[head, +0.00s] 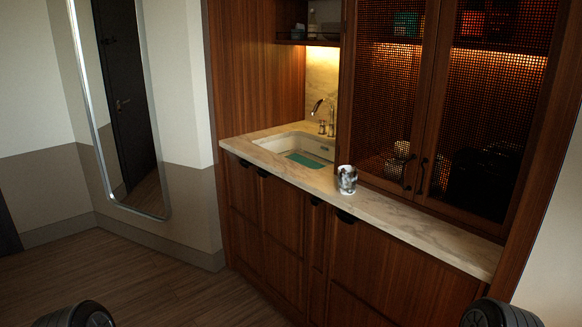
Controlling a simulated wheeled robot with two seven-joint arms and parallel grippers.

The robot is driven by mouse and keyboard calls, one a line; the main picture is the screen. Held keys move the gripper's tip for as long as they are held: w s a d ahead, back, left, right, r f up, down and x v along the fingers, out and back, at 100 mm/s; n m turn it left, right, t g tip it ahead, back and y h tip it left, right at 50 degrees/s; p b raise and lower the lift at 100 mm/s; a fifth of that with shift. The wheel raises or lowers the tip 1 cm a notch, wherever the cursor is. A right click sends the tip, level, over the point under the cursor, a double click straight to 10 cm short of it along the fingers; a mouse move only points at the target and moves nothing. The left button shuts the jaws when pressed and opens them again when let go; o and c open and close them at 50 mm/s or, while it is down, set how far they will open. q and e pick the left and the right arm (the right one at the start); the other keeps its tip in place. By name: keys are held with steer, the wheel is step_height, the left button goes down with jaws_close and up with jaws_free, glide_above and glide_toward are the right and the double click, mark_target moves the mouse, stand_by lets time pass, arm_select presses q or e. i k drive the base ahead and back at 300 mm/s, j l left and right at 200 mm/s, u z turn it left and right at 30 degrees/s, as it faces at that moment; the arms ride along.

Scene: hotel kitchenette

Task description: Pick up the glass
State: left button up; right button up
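The glass (347,180) is a small tumbler with a mottled white, grey and black look. It stands upright on the marble counter (420,222), near the front edge and just right of the sink. Nothing touches it from above and its visible side is unobstructed. Neither gripper shows in the head view. Only dark rounded parts of my own arms show at the bottom left and bottom right corners, well apart from the glass.
The sink (304,147) with a faucet (320,108) lies left of the glass. Closed mesh-front cabinet doors (392,95) rise behind it. Wooden lower cabinets (270,215) stand below the counter. The floor (150,268) at the left front is clear. A tall mirror (125,110) is on the left wall.

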mark_target(347, 175)
steer(key=i, duration=2.2)
steer(key=z, duration=0.15)
steer(key=k+j+u, duration=0.1)
steer(key=j, duration=0.2)
steer(key=k+j+u, duration=0.1)
steer(key=k+j, duration=0.15)
steer(key=k+j+u, duration=0.15)
steer(key=j, duration=0.2)
